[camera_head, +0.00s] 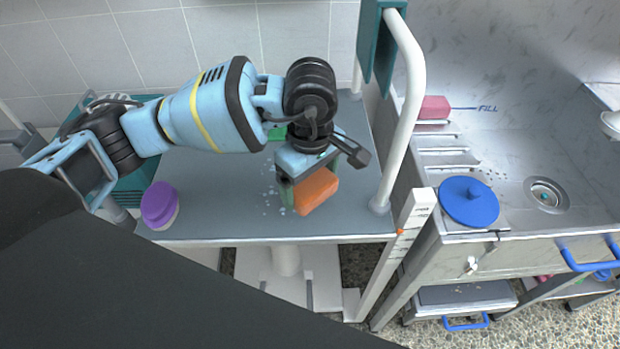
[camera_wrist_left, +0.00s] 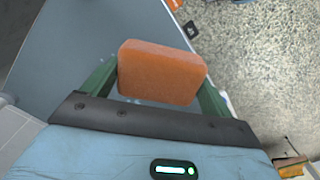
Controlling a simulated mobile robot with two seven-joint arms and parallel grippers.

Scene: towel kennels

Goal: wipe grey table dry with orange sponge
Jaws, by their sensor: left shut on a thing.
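The grey table (camera_head: 235,190) stands in the middle of the head view, with small pale wet-looking drops near its middle. My left gripper (camera_head: 300,190) is over the table and shut on the orange sponge (camera_head: 318,190). In the left wrist view the sponge (camera_wrist_left: 162,72) sits between the two green fingers of the gripper (camera_wrist_left: 158,85). I cannot tell whether the sponge touches the table top. The arm hides part of the table's back. My right gripper is not in view.
A purple-lidded tub (camera_head: 159,205) stands at the table's front left corner. A white rail (camera_head: 405,110) rises at the table's right side. Further right is a metal sink counter with a blue lid (camera_head: 469,202) and a pink block (camera_head: 434,107).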

